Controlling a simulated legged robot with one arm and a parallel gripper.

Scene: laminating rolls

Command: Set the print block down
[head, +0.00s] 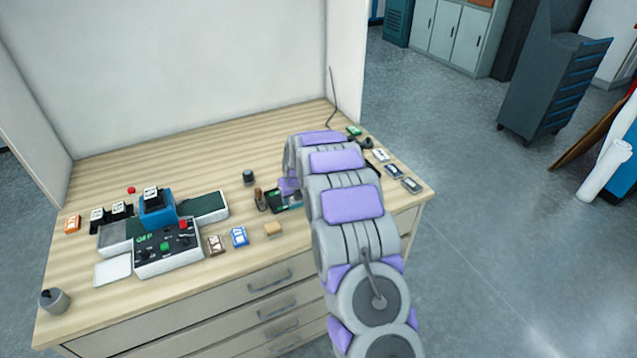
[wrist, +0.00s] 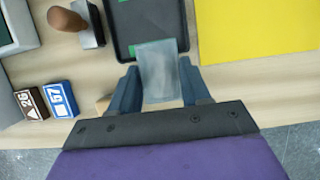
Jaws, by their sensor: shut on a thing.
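The print block (wrist: 158,70) appears as a translucent grey-blue block in the wrist view. My gripper (wrist: 159,82) is shut on it, with one dark blue finger on each side. The block's far end overlaps the near edge of a black tray (wrist: 116,28) with green strips in it. I cannot tell whether the block touches the tray. In the head view the tray (head: 282,207) shows beside my arm near the table's right part. My arm hides much of the gripper there, and I cannot make out the block.
A wooden-handled stamp (wrist: 66,19) stands left of the tray. A blue block (wrist: 61,98), a brown block (wrist: 31,103) and a small wooden block (wrist: 103,104) lie nearer. A yellow sheet (wrist: 258,30) lies right. The control box (head: 167,250) stands left on the table (head: 200,310).

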